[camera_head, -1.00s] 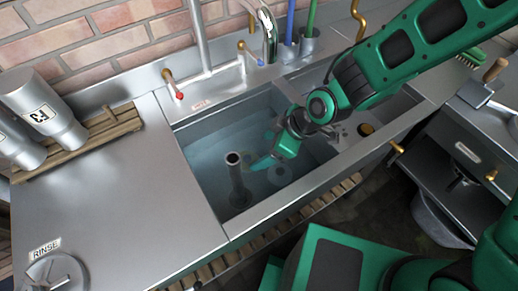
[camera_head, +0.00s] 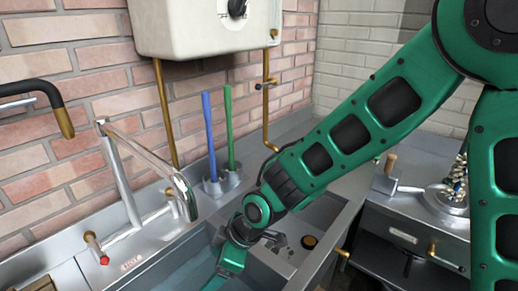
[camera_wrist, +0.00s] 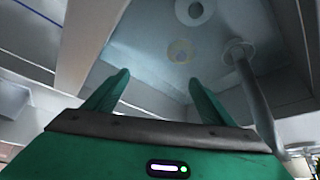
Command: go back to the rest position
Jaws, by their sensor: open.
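My gripper (camera_head: 218,279) is low over the left sink basin, its tip cut off by the bottom edge of the head view. In the wrist view my gripper (camera_wrist: 160,92) has its two green fingers apart with nothing between them. Ahead of the fingers lies the pale basin floor (camera_wrist: 150,50) with a round white ring (camera_wrist: 194,10) on it. A grey standpipe (camera_wrist: 250,85) rises to the right of the fingers. My arm reaches down from the upper right in the head view.
The faucet (camera_head: 160,160) arches over the basin, left of my arm. A blue-handled brush (camera_head: 209,135) and a green one (camera_head: 229,125) stand in a holder behind it. A white wall heater (camera_head: 205,25) hangs above. A counter with a drawer (camera_head: 405,240) is at the right.

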